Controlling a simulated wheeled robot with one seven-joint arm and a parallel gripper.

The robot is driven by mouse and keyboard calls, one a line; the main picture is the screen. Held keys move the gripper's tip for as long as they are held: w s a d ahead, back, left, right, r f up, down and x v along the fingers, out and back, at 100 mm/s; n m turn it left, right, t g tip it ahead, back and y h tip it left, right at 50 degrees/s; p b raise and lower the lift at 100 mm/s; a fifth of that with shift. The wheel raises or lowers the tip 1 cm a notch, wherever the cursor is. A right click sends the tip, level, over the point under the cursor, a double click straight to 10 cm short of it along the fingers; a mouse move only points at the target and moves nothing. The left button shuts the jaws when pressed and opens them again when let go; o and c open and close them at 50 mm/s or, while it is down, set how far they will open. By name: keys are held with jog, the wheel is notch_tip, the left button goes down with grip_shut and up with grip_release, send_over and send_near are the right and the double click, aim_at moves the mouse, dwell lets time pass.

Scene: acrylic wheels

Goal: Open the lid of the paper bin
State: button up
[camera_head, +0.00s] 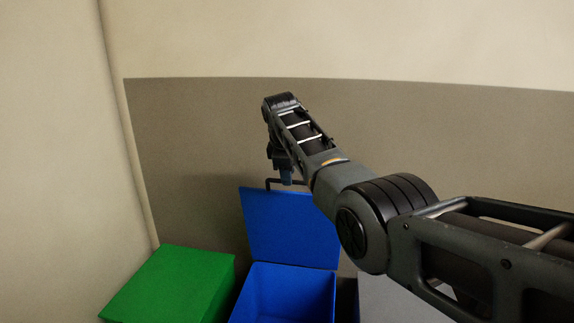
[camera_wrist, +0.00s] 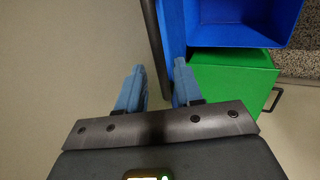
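A blue bin (camera_head: 285,292) stands at the bottom of the head view with its blue lid (camera_head: 290,228) raised upright at the back. The open bin also shows in the wrist view (camera_wrist: 262,12), with the lid (camera_wrist: 171,28) nearly edge-on beside it. A dark bar handle (camera_head: 275,182) runs along the lid's top edge; in the wrist view the bar (camera_wrist: 152,40) reaches between my fingers. My gripper (camera_wrist: 157,88) is open, with blue fingers on either side of the bar and gaps showing. No label marks which bin is for paper.
A green bin (camera_head: 172,282) with a closed lid stands left of the blue one; its dark handle (camera_wrist: 276,99) shows in the wrist view. A grey bin (camera_head: 385,300) is at the right, partly hidden by my arm. A wall (camera_head: 190,130) rises close behind the bins.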

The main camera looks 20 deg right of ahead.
jog(key=shift+v, duration=1.6)
jog(key=shift+s, duration=0.15)
